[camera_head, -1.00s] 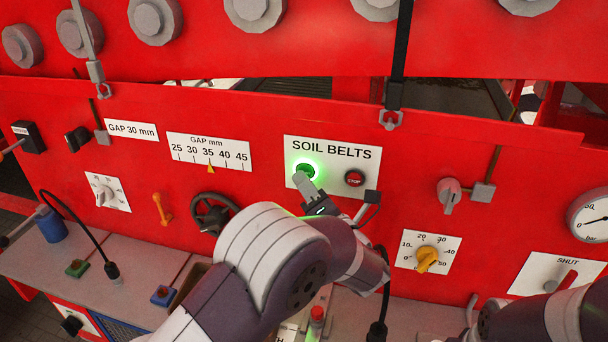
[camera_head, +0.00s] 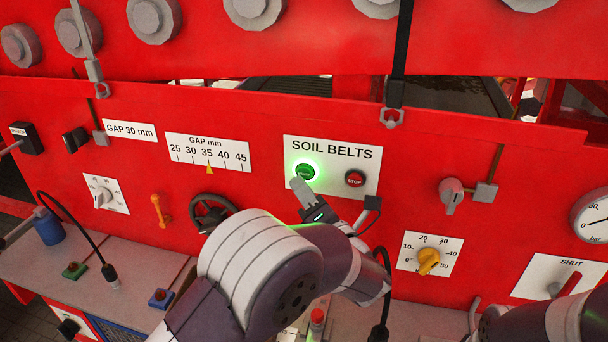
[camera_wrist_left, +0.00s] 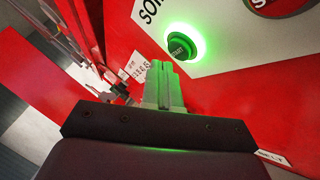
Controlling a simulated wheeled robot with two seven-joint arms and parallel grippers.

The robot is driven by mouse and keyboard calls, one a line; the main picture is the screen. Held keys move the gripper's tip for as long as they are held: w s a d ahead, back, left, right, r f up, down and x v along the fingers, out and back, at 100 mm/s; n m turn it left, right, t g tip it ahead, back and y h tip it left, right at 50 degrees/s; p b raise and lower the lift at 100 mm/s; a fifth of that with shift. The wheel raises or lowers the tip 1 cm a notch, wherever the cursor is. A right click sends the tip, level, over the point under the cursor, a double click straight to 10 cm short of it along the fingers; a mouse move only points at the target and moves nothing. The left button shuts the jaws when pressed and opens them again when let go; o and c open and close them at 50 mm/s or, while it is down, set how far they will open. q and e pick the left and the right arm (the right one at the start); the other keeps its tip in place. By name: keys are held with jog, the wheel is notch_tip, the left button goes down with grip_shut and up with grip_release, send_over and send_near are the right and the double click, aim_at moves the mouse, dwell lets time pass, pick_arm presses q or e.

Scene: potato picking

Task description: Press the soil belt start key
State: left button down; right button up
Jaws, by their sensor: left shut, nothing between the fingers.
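The green start key (camera_head: 305,172) sits on the white SOIL BELTS plate (camera_head: 335,150), with a bright green ring glowing around it. The red stop key (camera_head: 355,179) is to its right. My left gripper (camera_head: 297,184) is shut and empty, its tips just below and left of the start key. In the left wrist view the start key (camera_wrist_left: 180,46) shows whole, and the shut fingers (camera_wrist_left: 163,70) are apart from it. A part of my right arm (camera_head: 540,322) shows at the lower right, but its gripper is out of view.
A grey knob (camera_head: 451,195) and a yellow dial (camera_head: 428,262) are to the right of the plate. A black handwheel (camera_head: 211,212) is to the left. A grey ledge (camera_head: 110,270) with small coloured blocks runs below the red panel.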

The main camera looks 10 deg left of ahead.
pick_arm(q)
jog(key=shift+s+a+b, duration=0.1)
jog(key=shift+s+b, duration=1.1)
jog(key=shift+s, duration=1.25)
